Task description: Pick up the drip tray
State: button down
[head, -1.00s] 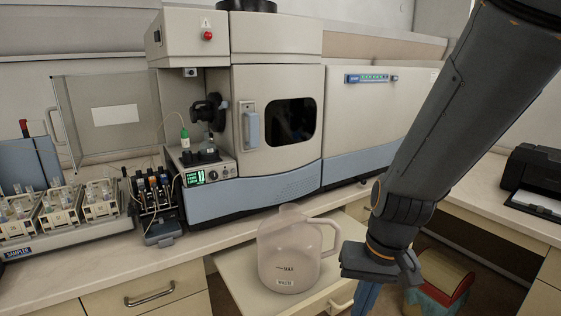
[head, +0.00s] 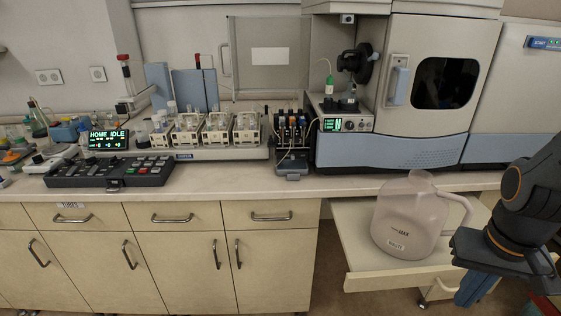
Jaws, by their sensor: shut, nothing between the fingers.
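A small dark grey tray-like piece (head: 291,171), which I take to be the drip tray, sits on the counter at the front foot of the tubing pump. It is small in the picture, and its inside is hard to make out.
A cloudy waste jug (head: 408,222) stands on the pulled-out shelf (head: 365,270), between my gripper and the tray. The pump (head: 291,133) is directly behind the tray. A sampler with vial racks (head: 205,150) stands left. The counter front (head: 240,180) is clear.

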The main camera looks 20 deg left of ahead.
aim_at(296, 168)
jog(key=u, duration=1.05)
